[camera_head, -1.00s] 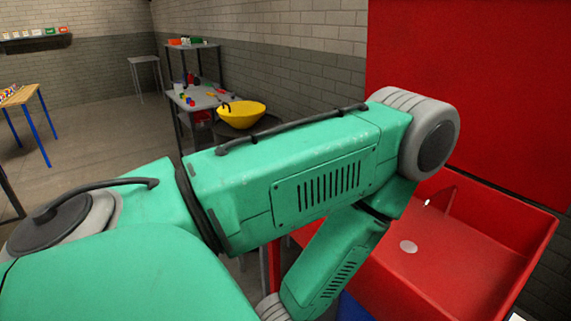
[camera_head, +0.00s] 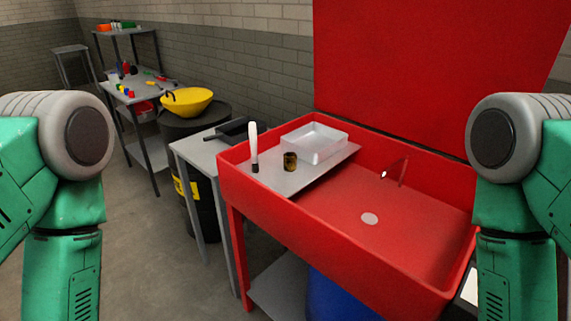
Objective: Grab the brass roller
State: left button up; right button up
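The brass roller (camera_head: 290,161) is a short, dark brass-coloured cylinder standing on the grey shelf (camera_head: 291,184) inside the left end of the red sink (camera_head: 327,246). It stands between a white-handled brush (camera_head: 254,148) and a clear white tray (camera_head: 314,142). My two green arms show at the left and right edges of the view. Both grippers are out of view below, and nothing blocks the roller.
A small grey table (camera_head: 199,154) with a dark object on it adjoins the sink's left side. Behind it a yellow bowl (camera_head: 187,101) sits on a black barrel. A red panel rises behind the sink. The sink's walls stand around the shelf.

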aim_at(290, 159)
jog(key=i+j, duration=0.2)
jog(key=j, duration=0.15)
jog(key=i+j, duration=0.45)
jog(key=j, duration=0.25)
jog(key=i+j+z, duration=0.1)
jog(key=j, duration=0.25)
jog(key=i, duration=0.1)
